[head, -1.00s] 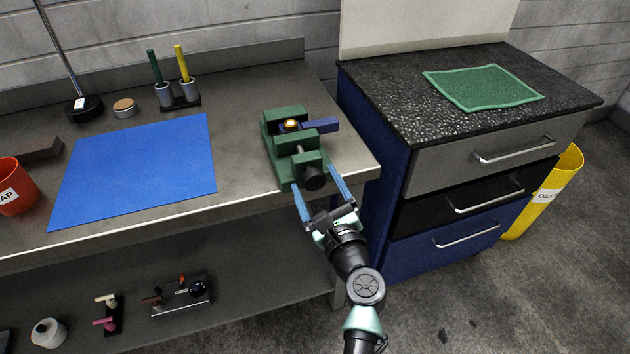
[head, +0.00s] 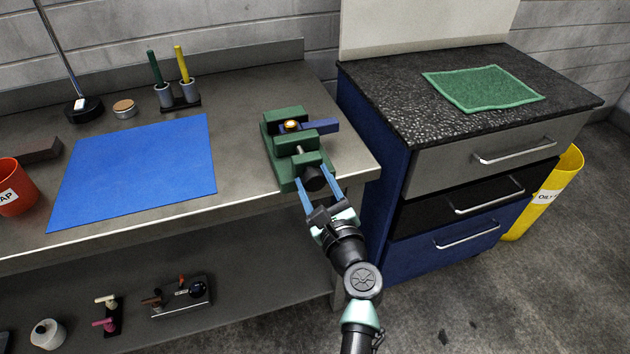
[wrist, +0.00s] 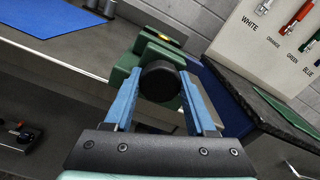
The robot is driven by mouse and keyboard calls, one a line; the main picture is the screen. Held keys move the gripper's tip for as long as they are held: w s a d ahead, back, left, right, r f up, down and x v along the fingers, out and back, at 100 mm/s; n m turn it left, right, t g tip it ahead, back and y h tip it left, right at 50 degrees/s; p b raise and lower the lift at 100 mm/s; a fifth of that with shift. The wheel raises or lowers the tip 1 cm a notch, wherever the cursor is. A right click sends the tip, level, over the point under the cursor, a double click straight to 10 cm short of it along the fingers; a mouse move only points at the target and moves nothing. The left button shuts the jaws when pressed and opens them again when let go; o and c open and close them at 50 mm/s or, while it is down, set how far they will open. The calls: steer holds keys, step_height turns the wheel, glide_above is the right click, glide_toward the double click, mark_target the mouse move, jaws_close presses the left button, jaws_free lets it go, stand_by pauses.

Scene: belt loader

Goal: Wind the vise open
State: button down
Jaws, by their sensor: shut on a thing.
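The green vise (head: 284,150) stands at the right front of the workbench, and also shows in the wrist view (wrist: 122,66). A blue bar with an orange-topped round part (head: 291,125) lies between its jaws. The vise's black round knob (head: 313,179) faces the front edge; in the wrist view the knob (wrist: 160,82) sits between my blue fingers. My gripper (head: 316,187) is shut on the knob, one finger on each side. The contact points are partly hidden by the fingers.
A blue mat (head: 140,170) lies left of the vise. A blue drawer cabinet (head: 385,215) with a dark speckled top stands close on the right. A lower shelf (head: 250,290) runs under the bench. Bench surface between mat and vise is clear.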

steer(key=shift+n, duration=0.3)
steer(key=n+b, duration=0.4)
steer(key=n, duration=0.1)
steer(key=shift+f, duration=0.2)
steer(key=n+b, duration=0.4)
steer(key=n, duration=0.2)
steer(key=shift+n, duration=0.4)
steer(key=n+b, duration=0.4)
steer(key=n, duration=0.1)
steer(key=shift+b, duration=0.35)
steer(key=n+b, duration=0.2)
steer(key=n, duration=0.1)
steer(key=shift+n+b, duration=0.3)
steer(key=shift+n, duration=0.1)
steer(key=shift+r+n+b, duration=0.15)
steer(key=shift+n+b, duration=0.7)
steer(key=shift+n, duration=0.45)
steer(key=c, duration=1.6)
jaws_free()
steer(key=c, duration=1.6)
jaws_free()
steer(key=shift+r, duration=0.1)
steer(key=shift+c, duration=1.1)
jaws_free()
